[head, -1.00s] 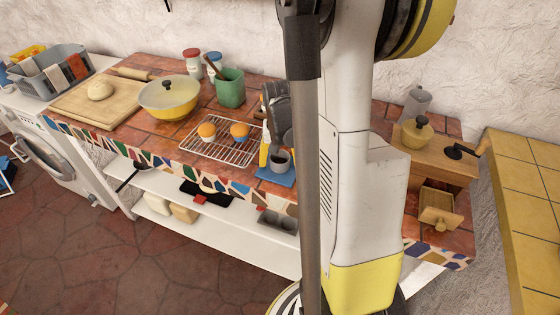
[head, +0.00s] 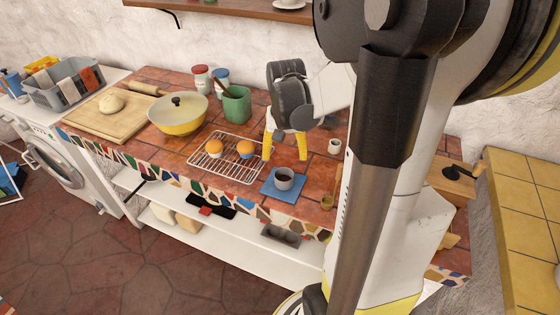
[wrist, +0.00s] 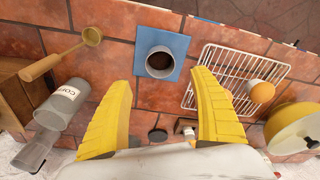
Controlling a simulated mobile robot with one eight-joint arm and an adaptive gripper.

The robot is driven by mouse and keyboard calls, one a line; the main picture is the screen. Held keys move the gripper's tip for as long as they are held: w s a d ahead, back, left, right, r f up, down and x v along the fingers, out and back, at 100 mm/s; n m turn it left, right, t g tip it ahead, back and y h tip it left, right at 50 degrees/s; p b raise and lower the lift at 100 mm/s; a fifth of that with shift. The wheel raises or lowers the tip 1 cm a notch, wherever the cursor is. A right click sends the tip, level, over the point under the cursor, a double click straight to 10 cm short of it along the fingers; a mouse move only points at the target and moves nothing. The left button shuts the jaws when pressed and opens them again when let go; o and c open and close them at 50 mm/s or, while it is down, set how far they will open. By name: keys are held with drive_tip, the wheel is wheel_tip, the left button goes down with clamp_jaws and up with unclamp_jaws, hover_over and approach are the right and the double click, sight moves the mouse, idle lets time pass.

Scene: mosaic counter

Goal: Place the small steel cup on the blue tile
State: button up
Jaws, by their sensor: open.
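The small steel cup (head: 284,179), grey with a dark inside, stands upright on the blue tile (head: 283,193) near the counter's front edge. In the wrist view the cup (wrist: 160,61) sits on the tile (wrist: 177,43), with blue showing around it. My gripper (head: 286,157) has yellow fingers and is open and empty. It is behind the cup in the head view, apart from it. In the wrist view the open fingers (wrist: 165,105) point toward the cup with nothing between them.
A wire rack (head: 226,173) with two orange-topped muffins lies left of the tile. A small white cup (head: 335,146) stands right of my gripper. Bare red tiles lie between.

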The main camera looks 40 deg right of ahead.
drive_tip(key=s+a+r+n+t, duration=0.1)
drive_tip(key=a+r+n+t, duration=0.1)
drive_tip(key=a, duration=0.6)
drive_tip(key=s+a+r+n+t, duration=0.2)
drive_tip(key=a+r+n, duration=0.2)
drive_tip(key=a, duration=0.4)
drive_tip(key=s+a+r+n+t+y, duration=0.1)
drive_tip(key=a+r+n+t, duration=0.1)
drive_tip(key=a, duration=0.6)
drive_tip(key=shift+s+a+r+n, duration=0.25)
drive_tip(key=shift+r+n, duration=0.25)
drive_tip(key=shift+r, duration=0.15)
drive_tip(key=shift+d, duration=0.1)
